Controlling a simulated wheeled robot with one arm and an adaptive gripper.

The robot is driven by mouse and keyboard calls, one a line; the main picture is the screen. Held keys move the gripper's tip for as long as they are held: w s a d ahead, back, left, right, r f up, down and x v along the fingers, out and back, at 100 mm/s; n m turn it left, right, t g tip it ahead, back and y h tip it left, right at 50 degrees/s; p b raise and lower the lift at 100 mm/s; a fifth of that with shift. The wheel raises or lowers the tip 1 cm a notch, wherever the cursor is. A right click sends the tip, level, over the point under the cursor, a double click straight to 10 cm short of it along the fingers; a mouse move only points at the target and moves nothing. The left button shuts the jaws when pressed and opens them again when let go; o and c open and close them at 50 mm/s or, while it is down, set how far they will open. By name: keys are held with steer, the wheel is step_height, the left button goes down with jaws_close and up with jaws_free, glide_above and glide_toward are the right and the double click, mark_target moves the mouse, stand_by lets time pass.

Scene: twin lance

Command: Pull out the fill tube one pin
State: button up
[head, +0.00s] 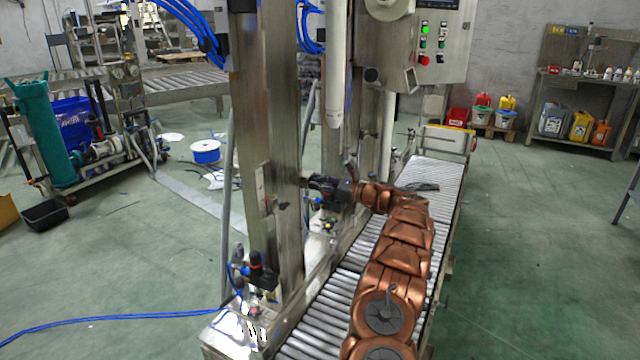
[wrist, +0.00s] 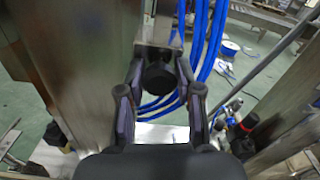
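A black round knob (wrist: 157,75), which looks like the head of the pin, shows end-on on a metal bracket in the wrist view. My gripper (wrist: 160,76) has one finger on each side of the knob, with narrow gaps that look clear. In the head view my gripper (head: 316,182) is beside the steel column, and the knob between its fingers cannot be made out there. A pale vertical tube (head: 336,70) hangs to the right of the column. I cannot tell which tube the pin belongs to.
A steel column (head: 268,110) stands close to my gripper. A roller conveyor (head: 325,315) runs under my arm. Blue hoses (wrist: 205,45) pass just right of the knob. A control box (head: 430,45) is at the upper right. Green floor lies open on the right.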

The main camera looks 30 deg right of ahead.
jaws_close()
steer(key=v, duration=0.2)
steer(key=shift+s+d+p, duration=0.2)
steer(key=shift+p, duration=0.2)
steer(key=o, duration=0.5)
jaws_free()
steer(key=shift+o, duration=0.2)
steer(key=v, duration=1.2)
